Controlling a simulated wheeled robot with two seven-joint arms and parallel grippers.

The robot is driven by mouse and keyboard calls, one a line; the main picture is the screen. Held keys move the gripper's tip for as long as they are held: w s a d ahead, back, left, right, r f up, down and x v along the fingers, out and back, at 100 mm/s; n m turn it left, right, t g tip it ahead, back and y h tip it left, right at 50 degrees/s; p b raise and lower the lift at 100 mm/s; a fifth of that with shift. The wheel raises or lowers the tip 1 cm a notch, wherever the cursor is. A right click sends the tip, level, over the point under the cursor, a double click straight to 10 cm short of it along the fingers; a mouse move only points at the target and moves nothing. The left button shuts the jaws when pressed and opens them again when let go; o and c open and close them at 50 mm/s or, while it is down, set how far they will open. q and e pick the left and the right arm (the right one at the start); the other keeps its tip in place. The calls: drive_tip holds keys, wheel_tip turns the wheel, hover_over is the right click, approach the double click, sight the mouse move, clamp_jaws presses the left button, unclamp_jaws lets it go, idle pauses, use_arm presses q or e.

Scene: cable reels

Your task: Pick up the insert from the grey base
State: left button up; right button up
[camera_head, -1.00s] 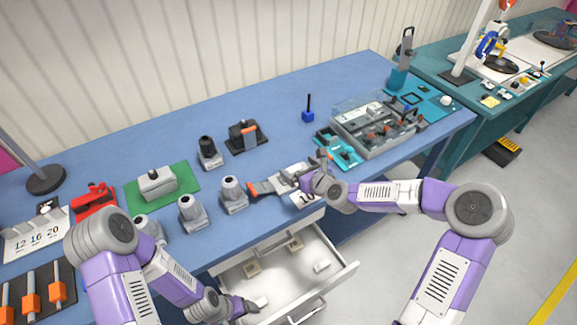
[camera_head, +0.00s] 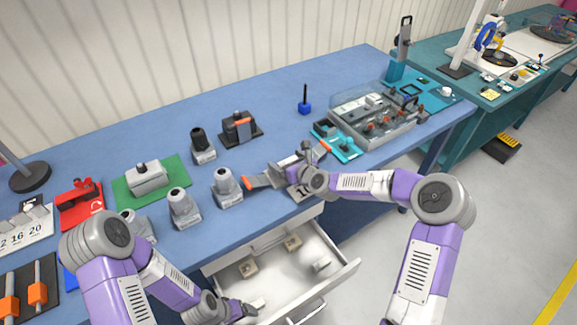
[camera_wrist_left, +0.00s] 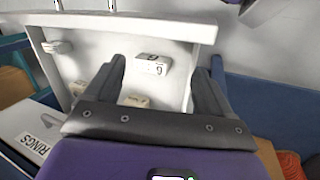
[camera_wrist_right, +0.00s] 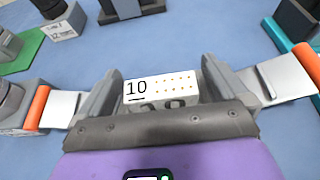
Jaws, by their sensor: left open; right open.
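A white insert block marked "10" (camera_wrist_right: 160,86), with rows of orange dots, sits between the fingers of my right gripper (camera_wrist_right: 163,72) in the right wrist view. That gripper is open, with a finger on each side; contact cannot be told. Pale metal plates with orange grips (camera_wrist_right: 38,106) stick out on both sides. The grey base under the block is mostly hidden by block and gripper; a grey part shows in the head view (camera_head: 283,168). My right gripper (camera_head: 302,172) is over it there. My left gripper (camera_wrist_left: 159,66) is open over the drawer.
The open drawer (camera_head: 335,278) holds several small blocks, one (camera_wrist_left: 152,64) seen between the left fingers. Grey devices (camera_head: 228,188) stand left of the right gripper. A grey tray (camera_head: 395,137) and teal holder (camera_head: 347,151) lie to its right.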

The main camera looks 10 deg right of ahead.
drive_tip(key=shift+x, duration=0.8)
drive_tip(key=shift+s, duration=0.1)
drive_tip(key=shift+c, duration=0.5)
drive_tip(key=c, duration=0.9)
